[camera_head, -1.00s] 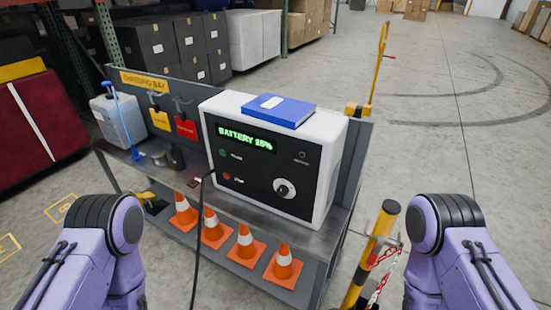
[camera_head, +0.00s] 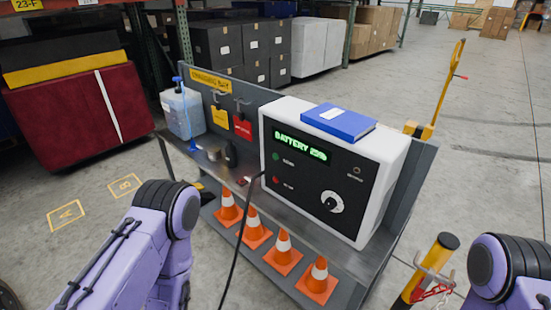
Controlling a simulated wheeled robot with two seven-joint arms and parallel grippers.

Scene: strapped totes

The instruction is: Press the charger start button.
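The charger (camera_head: 387,184) is a white box with a black front panel, standing on a grey bench. Its green display (camera_head: 300,146) reads "BATTERY" and a percentage. A small green button (camera_head: 276,157) sits on the left of the panel, with a red button (camera_head: 276,180) below it. Their labels are too small to read surely. A round dial (camera_head: 331,201) is at the lower right of the panel. Parts of my two purple arms show at the lower left and lower right. Neither gripper shows, and nothing of mine touches the charger.
A blue book (camera_head: 338,122) lies on the charger. A black cable (camera_head: 240,235) hangs from its front left. Several orange cones (camera_head: 283,250) stand on the lower shelf. A jug (camera_head: 184,112) is at the bench's left end. A yellow-black post (camera_head: 428,270) stands at right.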

